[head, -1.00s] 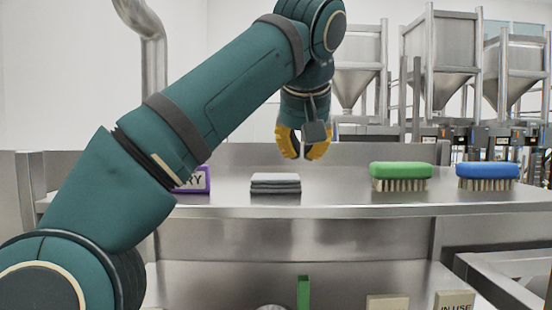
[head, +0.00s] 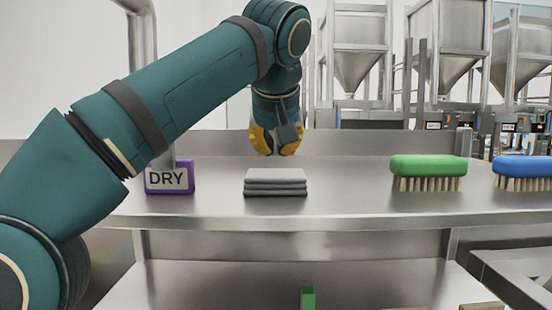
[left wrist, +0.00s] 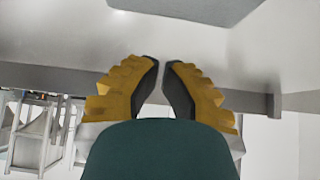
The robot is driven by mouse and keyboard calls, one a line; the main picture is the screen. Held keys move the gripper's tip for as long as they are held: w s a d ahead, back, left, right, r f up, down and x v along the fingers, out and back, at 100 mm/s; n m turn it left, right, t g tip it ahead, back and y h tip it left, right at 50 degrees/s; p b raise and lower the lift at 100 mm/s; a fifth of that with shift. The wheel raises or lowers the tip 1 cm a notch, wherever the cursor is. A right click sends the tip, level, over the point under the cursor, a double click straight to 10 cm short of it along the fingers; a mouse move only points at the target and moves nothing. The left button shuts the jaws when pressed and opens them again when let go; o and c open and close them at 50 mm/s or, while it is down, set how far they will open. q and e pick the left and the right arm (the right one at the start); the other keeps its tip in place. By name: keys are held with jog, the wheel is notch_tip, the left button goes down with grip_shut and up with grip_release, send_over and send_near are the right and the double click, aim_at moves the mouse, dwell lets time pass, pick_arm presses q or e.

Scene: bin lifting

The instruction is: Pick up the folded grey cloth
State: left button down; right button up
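The folded grey cloth (head: 275,184) lies flat as a small layered stack on the steel table (head: 345,205), near its front edge. A grey surface at the top of the left wrist view looks like the cloth (left wrist: 195,8). My left gripper (head: 275,151) has yellow fingers pointing down and appears above and behind the cloth, apart from it. In the left wrist view its fingertips (left wrist: 161,64) stand a narrow gap apart with nothing between them. My right gripper is not in view.
A purple-framed DRY sign (head: 168,179) stands left of the cloth. A green brush (head: 428,167) and a blue brush (head: 525,168) stand to the right. The table between cloth and green brush is clear. A lower shelf (head: 200,275) lies below.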

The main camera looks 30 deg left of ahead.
pick_arm(q)
jog(key=shift+x, duration=1.05)
jog(key=shift+f, duration=0.3)
jog(key=shift+s+d+r, duration=0.1)
jog(key=shift+s+d, duration=0.45)
jog(key=shift+s, duration=0.25)
jog(key=shift+s+d, duration=0.5)
jog(key=shift+s, duration=0.25)
